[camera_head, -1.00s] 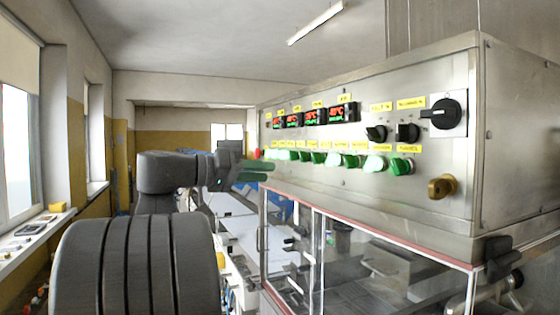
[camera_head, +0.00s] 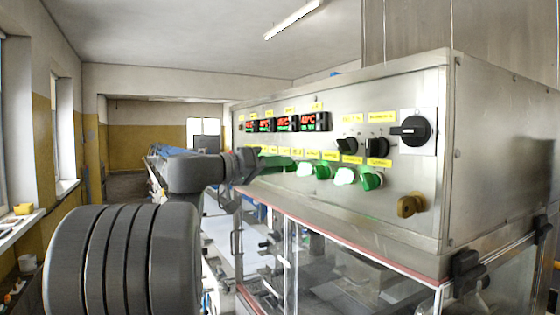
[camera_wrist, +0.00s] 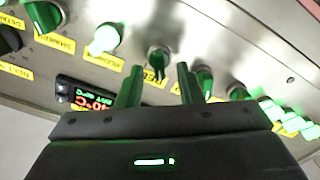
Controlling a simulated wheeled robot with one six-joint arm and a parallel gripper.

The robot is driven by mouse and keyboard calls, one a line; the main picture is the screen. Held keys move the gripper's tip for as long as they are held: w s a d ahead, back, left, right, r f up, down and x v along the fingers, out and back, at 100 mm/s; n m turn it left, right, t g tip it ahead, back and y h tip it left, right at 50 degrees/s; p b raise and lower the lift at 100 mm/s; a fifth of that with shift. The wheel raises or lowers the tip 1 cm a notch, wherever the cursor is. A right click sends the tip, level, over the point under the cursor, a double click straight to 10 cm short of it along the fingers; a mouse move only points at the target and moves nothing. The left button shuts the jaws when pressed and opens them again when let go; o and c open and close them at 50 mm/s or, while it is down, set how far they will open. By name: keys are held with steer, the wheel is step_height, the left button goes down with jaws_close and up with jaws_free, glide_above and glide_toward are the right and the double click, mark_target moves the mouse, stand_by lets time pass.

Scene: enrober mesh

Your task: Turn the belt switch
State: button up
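The control panel carries a row of green switches (camera_head: 371,180) with yellow labels; some are lit. I cannot read for sure which label marks the belt switch. My gripper (camera_head: 270,163) is at the left part of this row in the head view and hides the switches there. In the wrist view my gripper (camera_wrist: 160,77) is open, its two green fingers apart. A dark green switch knob (camera_wrist: 158,57) shows between and just beyond the fingertips, its label partly hidden. Another green switch (camera_wrist: 204,82) lies right of the right finger. Contact cannot be told.
Red temperature displays (camera_head: 286,123) sit above the switch row. Black rotary knobs (camera_head: 377,146), a large black switch (camera_head: 411,130) and a brass-coloured knob (camera_head: 411,205) are to the right. Below is a glazed housing with a red edge (camera_head: 350,242). A windowed wall stands at left.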

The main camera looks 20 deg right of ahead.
steer(key=shift+d, duration=0.55)
jaws_close()
